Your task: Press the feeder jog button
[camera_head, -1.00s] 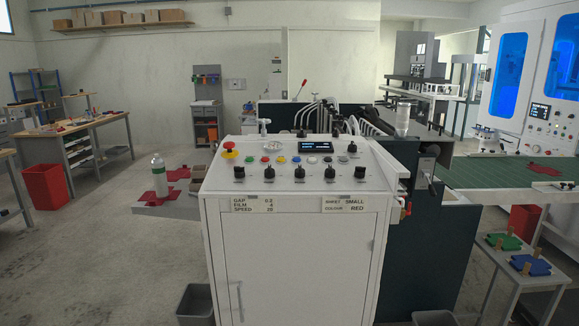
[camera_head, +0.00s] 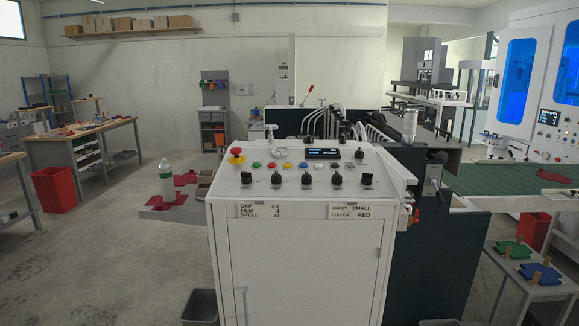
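A white control cabinet (camera_head: 300,265) stands straight ahead in the head view, with a sloped panel (camera_head: 218,188) on top. The panel carries a red emergency button on a yellow base (camera_head: 237,155), a row of small coloured push buttons (camera_head: 288,165), a row of black knobs (camera_head: 306,181) and a lit display (camera_head: 323,153). The button labels are too small to read, so I cannot tell which one is the feeder jog button. Neither of my grippers shows in the view.
A green conveyor (camera_head: 510,180) runs off to the right. A small table (camera_head: 513,272) with green and blue pieces stands at the lower right. A grey bin (camera_head: 200,307) sits at the cabinet's left foot. A bottle (camera_head: 166,180) stands on a low platform at left. The floor at left is mostly clear.

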